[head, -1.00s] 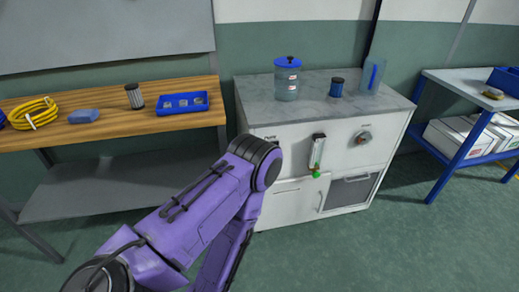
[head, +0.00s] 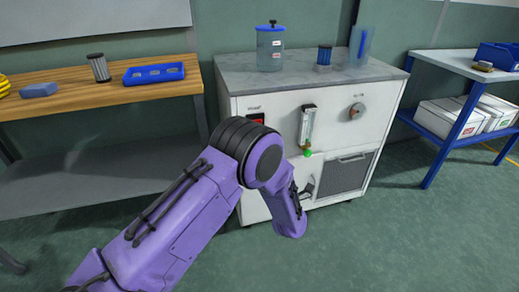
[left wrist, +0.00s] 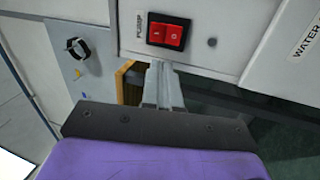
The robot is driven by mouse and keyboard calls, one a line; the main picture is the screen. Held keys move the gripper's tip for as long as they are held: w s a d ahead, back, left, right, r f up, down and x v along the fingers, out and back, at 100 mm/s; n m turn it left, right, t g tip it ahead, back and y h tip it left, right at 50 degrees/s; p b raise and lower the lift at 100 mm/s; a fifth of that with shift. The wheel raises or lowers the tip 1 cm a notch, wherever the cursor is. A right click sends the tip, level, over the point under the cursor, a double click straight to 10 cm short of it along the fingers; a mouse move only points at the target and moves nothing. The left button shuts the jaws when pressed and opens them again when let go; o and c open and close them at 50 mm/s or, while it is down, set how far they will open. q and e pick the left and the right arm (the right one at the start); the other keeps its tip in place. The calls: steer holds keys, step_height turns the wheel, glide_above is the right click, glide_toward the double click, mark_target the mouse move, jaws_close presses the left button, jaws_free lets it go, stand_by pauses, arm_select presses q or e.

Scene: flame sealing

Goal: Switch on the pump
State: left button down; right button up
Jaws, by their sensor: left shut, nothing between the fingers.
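The pump switch (head: 258,117) is a red rocker in a black frame on the upper left of the white cabinet's front. In the left wrist view the red switch (left wrist: 166,32) shows its I and O marks, with a PUMP label beside it. My left gripper (left wrist: 162,68) is shut and empty, its grey fingertips just below the switch in that view. I cannot tell whether they touch the panel. In the head view my purple arm hides the left gripper. I cannot tell the rocker's position. My right gripper is in neither view.
The white cabinet (head: 335,133) also carries a flow meter (head: 307,126) with a green knob and a round dial (head: 357,112). A blue-lidded jar (head: 270,50) stands on top. A wooden bench (head: 60,109) is at left, a blue-legged table (head: 459,62) at right.

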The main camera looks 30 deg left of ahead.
arm_select(q)
steer(key=w+a+r+n, duration=0.1)
steer(key=w+a+r, duration=0.4)
steer(key=w+a, duration=0.4)
steer(key=shift+a+y, duration=0.3)
steer(key=shift+a, duration=0.35)
